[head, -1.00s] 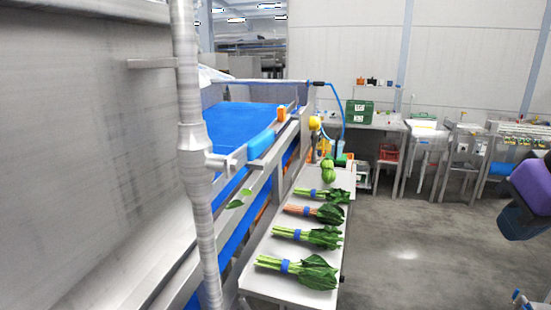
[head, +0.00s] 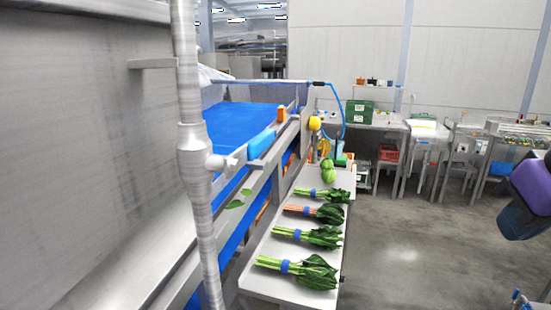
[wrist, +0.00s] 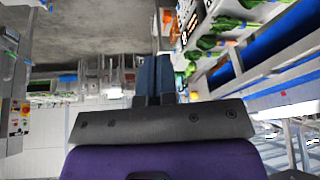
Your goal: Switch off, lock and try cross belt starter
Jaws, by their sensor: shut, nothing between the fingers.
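My gripper (wrist: 155,80) shows in the wrist view as two dark blue fingers side by side, shut with nothing between them. It points at open space, apart from anything. At the left edge of the wrist view is a pale panel (wrist: 18,115) with small red and yellow parts; I cannot tell whether it is the cross belt starter. No lock can be made out. In the head view a purple part of my arm (head: 535,185) shows at the right edge, and the fingers are not clearly seen there.
A steel side table (head: 262,278) holds several bunches of greens (head: 305,270) beside a blue belt (head: 240,120). A steel post (head: 195,150) stands in front at left. Benches and a green crate (head: 359,112) line the back. The floor (head: 400,240) at right is clear.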

